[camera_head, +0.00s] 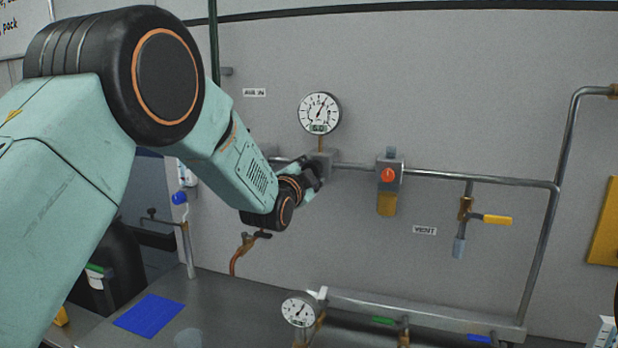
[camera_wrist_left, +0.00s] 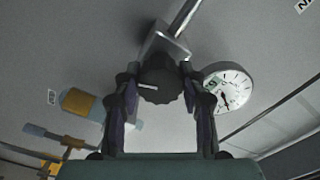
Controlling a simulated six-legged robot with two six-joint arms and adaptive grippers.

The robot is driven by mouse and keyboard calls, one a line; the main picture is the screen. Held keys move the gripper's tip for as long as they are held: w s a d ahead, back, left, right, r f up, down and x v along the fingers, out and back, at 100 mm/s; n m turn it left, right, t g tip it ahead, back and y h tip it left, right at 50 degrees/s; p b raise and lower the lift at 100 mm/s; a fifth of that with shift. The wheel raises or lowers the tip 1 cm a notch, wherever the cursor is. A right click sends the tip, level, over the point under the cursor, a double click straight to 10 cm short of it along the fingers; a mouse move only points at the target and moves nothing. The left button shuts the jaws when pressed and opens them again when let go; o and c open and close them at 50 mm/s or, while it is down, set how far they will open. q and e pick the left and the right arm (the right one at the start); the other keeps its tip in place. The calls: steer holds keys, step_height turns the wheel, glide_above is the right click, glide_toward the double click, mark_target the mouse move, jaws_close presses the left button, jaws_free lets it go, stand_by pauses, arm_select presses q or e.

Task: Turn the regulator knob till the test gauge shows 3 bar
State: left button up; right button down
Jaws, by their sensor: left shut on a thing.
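The dark round regulator knob (camera_wrist_left: 160,86), with a white mark line, sits below a grey metal block (camera_wrist_left: 166,45) on the pipe in the left wrist view. My left gripper (camera_wrist_left: 160,80) is shut on the knob, one finger on each side. In the head view my left gripper (camera_head: 312,174) is at the block under the upper round gauge (camera_head: 319,113), and the arm and fingers hide the knob. That gauge's needle points up and slightly right; its numbers are too small to read. It also shows in the left wrist view (camera_wrist_left: 230,88). My right gripper is not in view.
A lower gauge (camera_head: 299,310) stands at the bench. Right of the block are a unit with a red-orange button (camera_head: 388,175) and a yellow-handled valve (camera_head: 496,219). A grey pipe (camera_head: 470,178) runs along the wall. A blue mat (camera_head: 149,315) lies on the bench.

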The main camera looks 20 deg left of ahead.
arm_select(q)
steer(key=n, duration=0.1)
steer(key=n+b, duration=0.1)
steer(key=n, duration=0.1)
steer(key=shift+w+r+n, duration=0.1)
steer(key=shift+r+n, duration=0.2)
steer(key=shift+r, duration=0.05)
steer(key=n, duration=0.3)
steer(key=shift+n+b, duration=0.3)
steer(key=shift+n, duration=0.1)
steer(key=n, duration=0.3)
steer(key=shift+r, duration=0.1)
steer(key=shift+r+n+b, duration=0.1)
steer(key=shift+n+b, duration=0.3)
steer(key=shift+n, duration=1.4)
steer(key=o, duration=1.2)
steer(key=shift+w+f, duration=0.1)
steer(key=shift+f, duration=0.25)
steer(key=shift+c, duration=0.2)
